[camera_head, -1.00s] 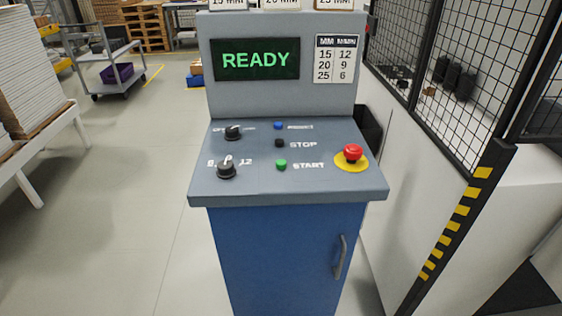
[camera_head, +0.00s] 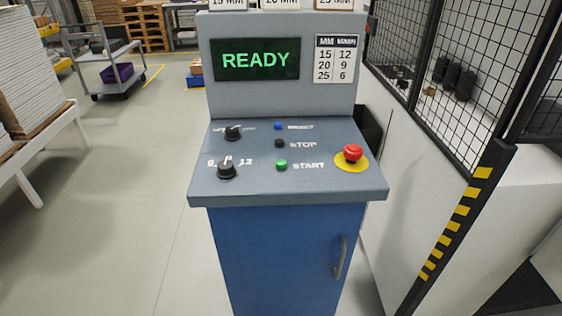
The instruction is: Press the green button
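The green button (camera_head: 281,164) sits on the sloped grey top of the control console (camera_head: 250,185), left of the word START. A black button (camera_head: 280,143) labelled STOP and a blue button (camera_head: 278,127) are behind it in the same column. The display (camera_head: 255,60) on the upright panel reads READY in green letters. Neither of my grippers is in view, and nothing covers the green button.
A red mushroom button (camera_head: 352,153) on a yellow disc is at the console's right. Two black knobs (camera_head: 226,169) are at its left. A mesh fence (camera_head: 455,75) with a striped post stands right. A white table (camera_head: 45,140) with stacked boards is left. The floor between is clear.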

